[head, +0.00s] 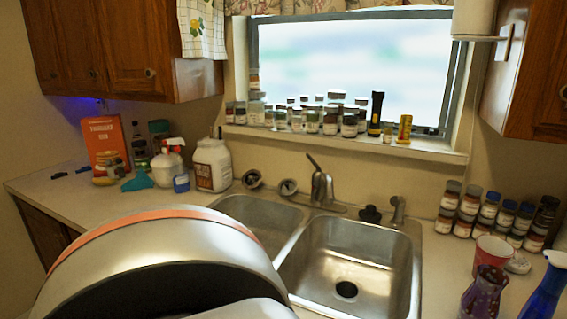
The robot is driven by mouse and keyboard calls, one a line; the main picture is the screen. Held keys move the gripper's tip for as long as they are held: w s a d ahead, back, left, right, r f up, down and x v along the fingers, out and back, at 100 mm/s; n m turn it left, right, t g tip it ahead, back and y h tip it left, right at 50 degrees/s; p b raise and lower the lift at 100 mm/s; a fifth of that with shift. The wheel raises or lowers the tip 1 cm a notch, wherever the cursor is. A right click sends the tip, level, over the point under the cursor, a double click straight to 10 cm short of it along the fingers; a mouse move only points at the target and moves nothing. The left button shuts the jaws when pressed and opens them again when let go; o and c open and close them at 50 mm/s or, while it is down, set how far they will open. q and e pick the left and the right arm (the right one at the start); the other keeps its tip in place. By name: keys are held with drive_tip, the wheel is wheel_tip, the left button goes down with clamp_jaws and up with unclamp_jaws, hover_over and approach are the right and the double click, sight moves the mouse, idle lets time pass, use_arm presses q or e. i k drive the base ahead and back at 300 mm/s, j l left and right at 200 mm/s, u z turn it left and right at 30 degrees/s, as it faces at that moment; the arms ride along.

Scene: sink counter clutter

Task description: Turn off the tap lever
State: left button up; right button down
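The tap (321,190) stands behind the double sink, at the middle of the back rim. Its lever (314,161) sticks up from the top of the tap and tilts up to the left. I cannot make out any stream of water under the spout. A large silver rounded part with an orange band, which looks like my own arm, fills the lower left and is close to the camera. Neither gripper shows in the head view.
The right sink basin (345,265) is empty; the silver part hides some of the left one. Spice jars (467,210) and a red cup (489,256) stand right. Jars line the windowsill (430,150).

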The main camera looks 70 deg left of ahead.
sight(318, 168)
drive_tip(key=u, duration=1.95)
